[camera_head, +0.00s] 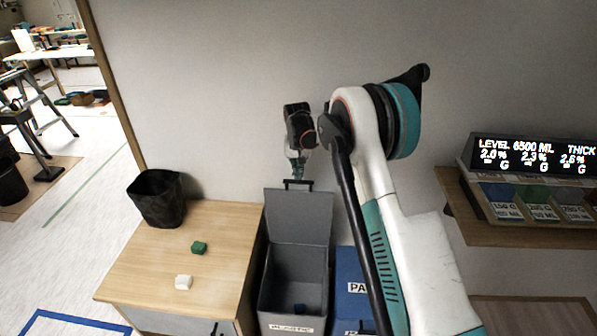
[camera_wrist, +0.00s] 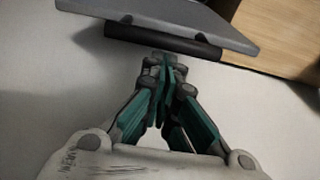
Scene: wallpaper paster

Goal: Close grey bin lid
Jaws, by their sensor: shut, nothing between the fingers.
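The grey bin (camera_head: 292,282) stands between the wooden cabinet and a blue bin, with a label on its front. Its grey lid (camera_head: 299,217) stands raised against the wall side, so the bin is open, and a small dark blue thing shows inside. A dark handle (camera_head: 298,184) is on the lid's top edge. My gripper (camera_head: 298,174) is shut and empty, just at or above the handle; contact is unclear. In the wrist view, the shut fingertips (camera_wrist: 165,62) point toward the dark handle bar (camera_wrist: 162,40) and the lid (camera_wrist: 175,12).
A wooden cabinet (camera_head: 215,225) at the left holds a black basket (camera_head: 158,198), a green block (camera_head: 199,248) and a white block (camera_head: 183,282). A blue bin (camera_head: 350,285) is partly behind my arm. A wall shelf (camera_head: 540,236) with a display is at the right.

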